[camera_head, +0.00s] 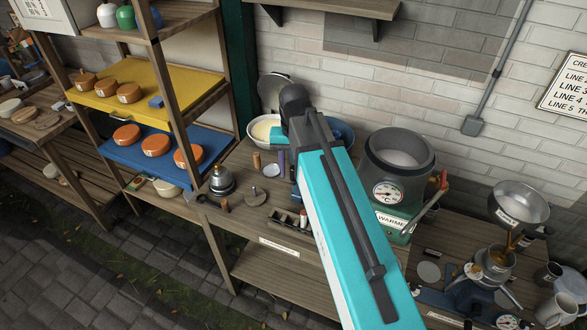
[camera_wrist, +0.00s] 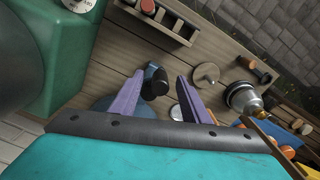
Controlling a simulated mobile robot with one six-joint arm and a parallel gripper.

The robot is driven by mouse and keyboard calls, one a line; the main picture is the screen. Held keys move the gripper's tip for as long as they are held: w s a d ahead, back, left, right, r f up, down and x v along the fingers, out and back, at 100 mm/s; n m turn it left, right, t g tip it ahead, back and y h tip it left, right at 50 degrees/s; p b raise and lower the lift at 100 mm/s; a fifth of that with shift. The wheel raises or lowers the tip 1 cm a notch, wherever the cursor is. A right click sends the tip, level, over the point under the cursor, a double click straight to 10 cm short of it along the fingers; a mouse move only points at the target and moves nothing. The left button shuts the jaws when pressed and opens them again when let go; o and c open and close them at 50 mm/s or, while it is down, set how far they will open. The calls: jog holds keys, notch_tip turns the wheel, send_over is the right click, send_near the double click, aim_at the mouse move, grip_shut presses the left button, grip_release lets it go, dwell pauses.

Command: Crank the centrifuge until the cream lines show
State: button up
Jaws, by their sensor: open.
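My gripper (camera_wrist: 161,77) is open, its two purple fingers apart and pointing down over the wooden bench. In the head view my gripper (camera_head: 287,164) is partly hidden by my turquoise arm. A dark knob or handle (camera_wrist: 155,83) with a blue part (camera_wrist: 160,70) beside it shows between the fingers in the wrist view; this may be the centrifuge's crank. I cannot tell whether a finger touches it. A rounded blue shape (camera_wrist: 105,103) lies partly behind the left finger. No cream lines can be made out. In the head view my arm covers this spot.
A green warmer (camera_head: 397,228) with a steel pot stands right of my arm. A rack (camera_head: 288,222) sits at the bench's front edge. A metal dome (camera_head: 217,181) and a wooden disc (camera_head: 256,196) stand left. A funnel separator (camera_head: 519,204) stands far right. Cheese shelves (camera_head: 196,78) rise left.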

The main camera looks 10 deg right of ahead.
jog(key=shift+f, duration=0.5)
dwell(0.4)
grip_shut()
